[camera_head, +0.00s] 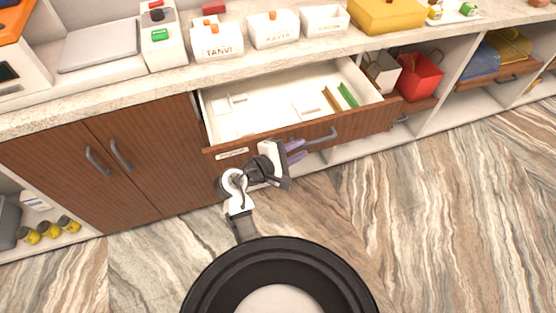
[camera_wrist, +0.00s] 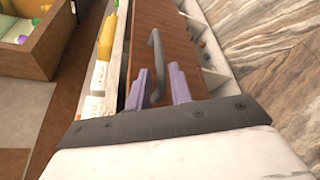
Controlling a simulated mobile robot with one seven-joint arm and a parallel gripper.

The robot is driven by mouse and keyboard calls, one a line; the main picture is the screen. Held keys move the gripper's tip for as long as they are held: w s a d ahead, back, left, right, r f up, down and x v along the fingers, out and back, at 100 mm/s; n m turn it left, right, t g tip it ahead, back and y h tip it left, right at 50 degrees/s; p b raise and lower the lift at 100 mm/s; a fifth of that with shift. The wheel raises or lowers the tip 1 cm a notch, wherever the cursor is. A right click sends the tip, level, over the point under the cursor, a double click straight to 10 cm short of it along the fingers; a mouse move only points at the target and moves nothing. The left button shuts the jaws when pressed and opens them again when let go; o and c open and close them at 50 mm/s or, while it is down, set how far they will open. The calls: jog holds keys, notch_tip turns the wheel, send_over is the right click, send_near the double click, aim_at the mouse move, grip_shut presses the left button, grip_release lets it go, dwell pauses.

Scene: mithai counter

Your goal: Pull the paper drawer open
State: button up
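The paper drawer (camera_head: 222,152) is pulled out from under the counter, with its white inside exposed from above. It has a brown wood front and a small label at the left of its front. Its dark curved handle (camera_head: 322,138) also shows in the wrist view (camera_wrist: 156,62). My gripper (camera_head: 297,149) is at the left end of this handle. The drawer holds green and brown strips and pale items.
A double-door cabinet (camera_head: 100,160) stands left of the drawer. Open shelves to the right hold a red bag (camera_head: 420,75) and blue and yellow cloth. White name-marked boxes (camera_head: 217,40) and a scale sit on the counter (camera_head: 110,88). The patterned floor (camera_head: 430,220) in front is clear.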

jog(key=b+v, duration=0.1)
jog(key=v, duration=0.7)
jog(key=shift+s, duration=0.2)
jog(key=shift+a+r, duration=0.1)
